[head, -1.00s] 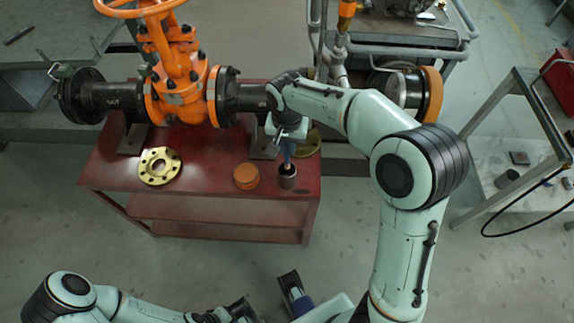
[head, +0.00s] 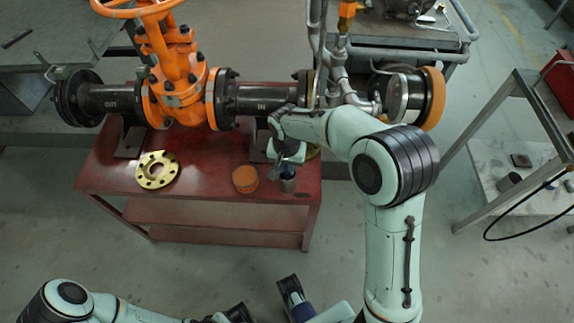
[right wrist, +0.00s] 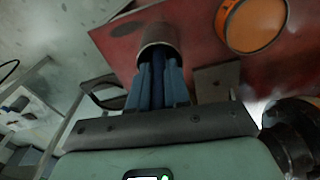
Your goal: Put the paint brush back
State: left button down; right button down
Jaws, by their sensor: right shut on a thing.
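My right gripper (head: 287,164) is low over the front right of the red table, directly above a small grey metal cup (head: 288,184). In the right wrist view the blue fingers (right wrist: 159,88) are shut on the dark blue paint brush (right wrist: 158,72), which points into the mouth of the cup (right wrist: 158,38). The brush's lower end is hidden by the fingers and the cup, so I cannot tell how deep it sits. My left gripper (head: 238,313) is at the bottom edge of the head view, away from the table, its jaws unclear.
An orange round tin (head: 245,179) stands just left of the cup. A brass flange (head: 157,170) lies further left on the red table (head: 205,180). The orange gate valve (head: 180,90) and its black pipe (head: 262,98) run behind my right gripper.

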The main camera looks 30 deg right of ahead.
jog(key=c, duration=1.1)
grip_release()
jog(key=r, duration=0.4)
jog(key=r+p, duration=0.1)
jog(key=r, duration=0.3)
jog(key=r+p, duration=0.1)
jog(key=r, duration=0.3)
jog(key=shift+s+a, duration=0.2)
jog(key=shift+s, duration=0.05)
